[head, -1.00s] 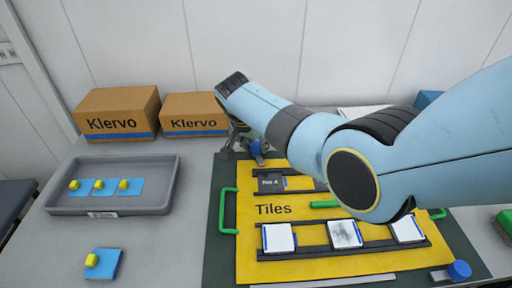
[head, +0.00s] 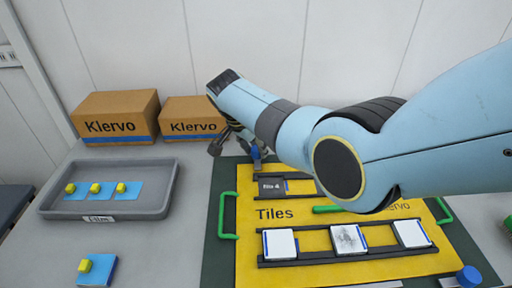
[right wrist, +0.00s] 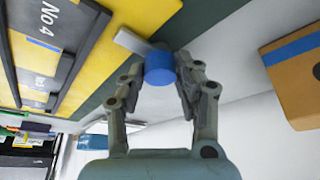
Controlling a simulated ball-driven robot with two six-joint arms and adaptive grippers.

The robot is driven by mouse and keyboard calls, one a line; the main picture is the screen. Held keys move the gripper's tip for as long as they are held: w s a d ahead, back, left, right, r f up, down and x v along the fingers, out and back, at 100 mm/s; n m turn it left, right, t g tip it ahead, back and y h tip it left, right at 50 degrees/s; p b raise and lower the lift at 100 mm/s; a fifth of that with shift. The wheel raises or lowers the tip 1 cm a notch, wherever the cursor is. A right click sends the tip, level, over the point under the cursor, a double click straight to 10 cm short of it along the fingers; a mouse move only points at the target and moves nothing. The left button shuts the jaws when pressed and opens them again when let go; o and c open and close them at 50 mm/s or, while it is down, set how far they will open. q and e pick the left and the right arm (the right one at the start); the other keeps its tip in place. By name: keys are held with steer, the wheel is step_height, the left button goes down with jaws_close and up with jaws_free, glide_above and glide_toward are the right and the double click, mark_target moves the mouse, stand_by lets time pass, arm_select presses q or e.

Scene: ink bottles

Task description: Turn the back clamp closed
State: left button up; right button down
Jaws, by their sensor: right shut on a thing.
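The back clamp has a round blue knob (right wrist: 160,66) and a pale grey bar (right wrist: 130,41). In the right wrist view the bar points from the knob toward the edge of the yellow board (head: 300,198); whether it presses on the board I cannot tell. My right gripper (right wrist: 160,78) is shut on the knob, one finger on each side. In the head view the blue knob (head: 256,152) shows at the board's back left corner, and my right arm partly hides that area. My left gripper is not in view.
A front clamp (head: 468,276) with a blue knob is at the lower right. Several tiles sit in the board's rails. A grey tray (head: 160,190) with blue pieces is at left, a loose blue piece (head: 98,270) before it. Two cardboard boxes (head: 118,117) stand behind.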

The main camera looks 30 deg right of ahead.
steer(key=c, duration=0.9)
jaws_free()
steer(key=shift+c, duration=0.2)
steer(key=v, duration=1.2)
steer(key=shift+d, duration=0.1)
